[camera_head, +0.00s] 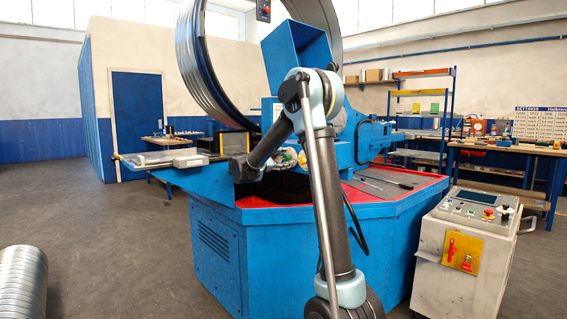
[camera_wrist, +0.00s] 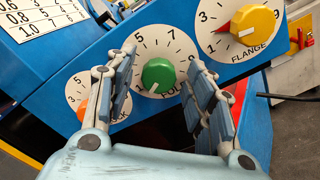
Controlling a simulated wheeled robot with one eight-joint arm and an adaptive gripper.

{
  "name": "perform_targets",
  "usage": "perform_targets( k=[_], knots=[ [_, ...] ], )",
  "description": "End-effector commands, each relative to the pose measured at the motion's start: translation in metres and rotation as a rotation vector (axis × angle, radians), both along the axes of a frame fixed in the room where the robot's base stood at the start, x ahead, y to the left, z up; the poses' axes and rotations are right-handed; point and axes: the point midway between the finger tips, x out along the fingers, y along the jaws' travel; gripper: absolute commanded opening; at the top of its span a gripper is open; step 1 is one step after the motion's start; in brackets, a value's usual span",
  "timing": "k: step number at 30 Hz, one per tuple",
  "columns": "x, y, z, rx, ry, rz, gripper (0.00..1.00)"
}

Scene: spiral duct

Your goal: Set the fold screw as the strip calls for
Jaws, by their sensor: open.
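The green knob (camera_wrist: 159,75) sits in the middle of a white dial whose label, partly covered, reads like "FOLD". Its white mark seems to point to the lower left, near the 1; the exact setting is hard to read. My gripper (camera_wrist: 161,64) is open, with one finger on each side of the green knob; I cannot tell whether they touch it. The left finger hides part of the dial. A white chart (camera_wrist: 38,18) at upper left shows rows 0.6, 0.8 and 1.0. In the head view my gripper (camera_head: 240,168) is at the blue machine (camera_head: 300,235), mostly hidden.
A yellow FLANGE knob (camera_wrist: 254,24) with a red wedge on its dial is at upper right. An orange knob (camera_wrist: 82,110) is partly behind the left finger. A control cabinet (camera_head: 467,240) stands right, a metal duct (camera_head: 22,283) lies left. Floor between is clear.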

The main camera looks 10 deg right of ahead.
Motion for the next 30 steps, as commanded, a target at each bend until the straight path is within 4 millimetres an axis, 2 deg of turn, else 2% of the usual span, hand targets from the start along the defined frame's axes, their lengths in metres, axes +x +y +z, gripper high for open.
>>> perform_targets(
  k=[7,21,30],
  knots=[
    [-0.006,0.010,0.000,-0.001,0.000,0.002,0.49],
    [-0.054,0.077,-0.001,-0.001,0.001,0.003,0.49],
    [-0.069,0.096,-0.001,0.000,0.001,0.001,0.49]
  ],
)
